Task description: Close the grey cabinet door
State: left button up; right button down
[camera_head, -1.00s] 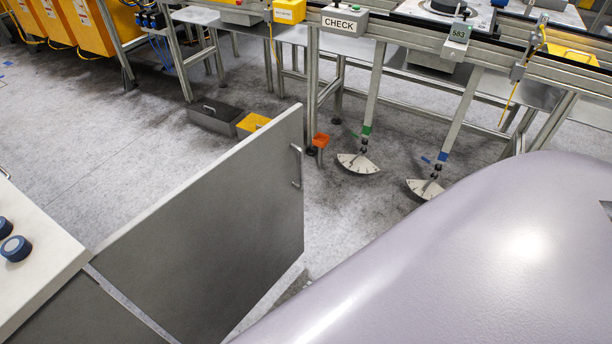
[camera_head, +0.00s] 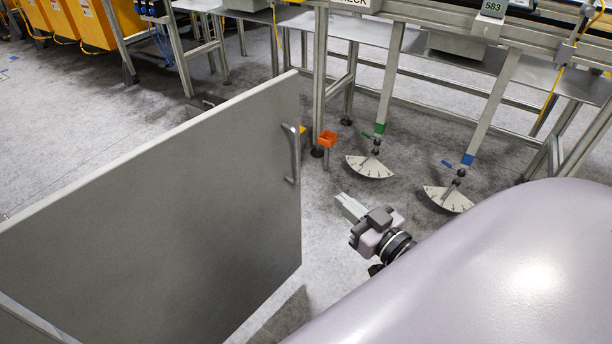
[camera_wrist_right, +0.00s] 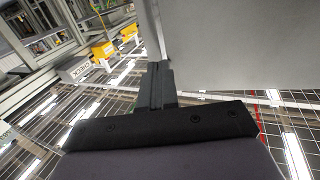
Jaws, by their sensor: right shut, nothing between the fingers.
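The grey cabinet door (camera_head: 170,210) stands open and fills the left of the head view. Its bar handle (camera_head: 292,152) is near its right edge. My right gripper (camera_head: 343,202) is shut and empty, just right of the door's free edge, below the handle's height in the picture. In the right wrist view the shut fingers (camera_wrist_right: 158,72) point up close to a grey panel (camera_wrist_right: 235,45), which looks like the door. I cannot tell whether they touch it. The inside of the cabinet is hidden. My left gripper is not in view.
A steel workbench frame (camera_head: 400,50) runs along the back, with two fan-shaped dials (camera_head: 369,166) near its legs. Grey floor (camera_head: 345,245) lies open between door and bench.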

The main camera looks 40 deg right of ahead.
aim_at(297, 162)
jog(key=w, duration=0.4)
jog(key=w+b, duration=0.1)
jog(key=w, duration=0.3)
jog(key=w+b, duration=0.1)
jog(key=w, duration=0.3)
jog(key=shift+w+a+f, duration=0.1)
jog(key=shift+w+a, duration=0.2)
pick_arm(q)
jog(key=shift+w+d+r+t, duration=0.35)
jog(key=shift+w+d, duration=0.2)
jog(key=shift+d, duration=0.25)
pick_arm(e)
jog(key=shift+w, duration=0.4)
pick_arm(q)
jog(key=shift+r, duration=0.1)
pick_arm(e)
jog(key=shift+w, duration=0.1)
